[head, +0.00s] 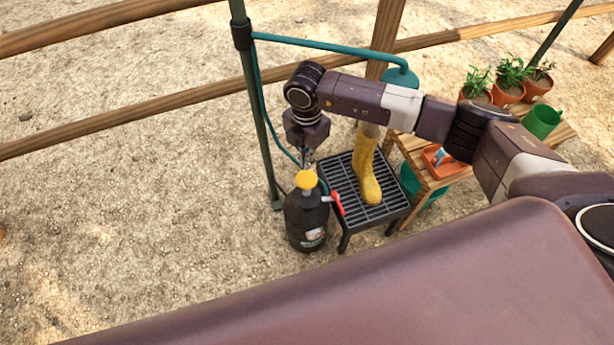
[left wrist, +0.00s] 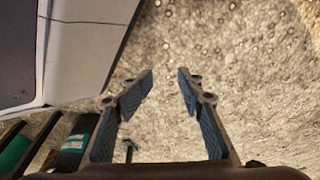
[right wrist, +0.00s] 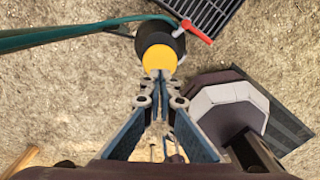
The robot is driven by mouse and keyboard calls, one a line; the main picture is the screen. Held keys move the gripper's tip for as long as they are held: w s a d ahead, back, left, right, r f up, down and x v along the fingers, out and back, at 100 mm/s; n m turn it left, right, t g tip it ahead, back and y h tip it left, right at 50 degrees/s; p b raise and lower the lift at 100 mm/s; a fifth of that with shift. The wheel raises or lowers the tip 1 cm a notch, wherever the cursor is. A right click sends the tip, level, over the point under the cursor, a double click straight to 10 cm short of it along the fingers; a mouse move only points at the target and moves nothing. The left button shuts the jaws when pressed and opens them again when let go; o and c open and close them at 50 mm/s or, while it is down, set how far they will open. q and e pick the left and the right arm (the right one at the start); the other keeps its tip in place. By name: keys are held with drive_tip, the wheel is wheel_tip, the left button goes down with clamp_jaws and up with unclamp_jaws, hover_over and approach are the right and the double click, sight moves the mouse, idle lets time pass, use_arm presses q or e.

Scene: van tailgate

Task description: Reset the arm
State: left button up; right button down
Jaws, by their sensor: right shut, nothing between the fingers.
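My right arm reaches in from the right in the head view. Its gripper (head: 308,160) points down just above the yellow top (head: 306,179) of a black bottle (head: 303,222). In the right wrist view the fingertips (right wrist: 161,82) are together, shut and empty, at the near edge of the yellow top (right wrist: 157,59). I cannot tell whether they touch it. My left gripper is outside the head view. In the left wrist view its fingers (left wrist: 166,78) are apart, with only gravelly ground between them.
A green post (head: 256,120) and teal hose (head: 330,45) stand close to the arm. A wooden bench (head: 418,172) and potted plants are right. Ground at left is clear.

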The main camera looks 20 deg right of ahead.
drive_tip(key=shift+r, duration=0.2)
use_arm(q)
drive_tip(key=shift+s+f, duration=0.3)
drive_tip(key=shift+s, duration=0.35)
drive_tip(key=shift+s+f, duration=0.3)
drive_tip(key=shift+s, duration=0.35)
drive_tip(key=shift+w, duration=0.2)
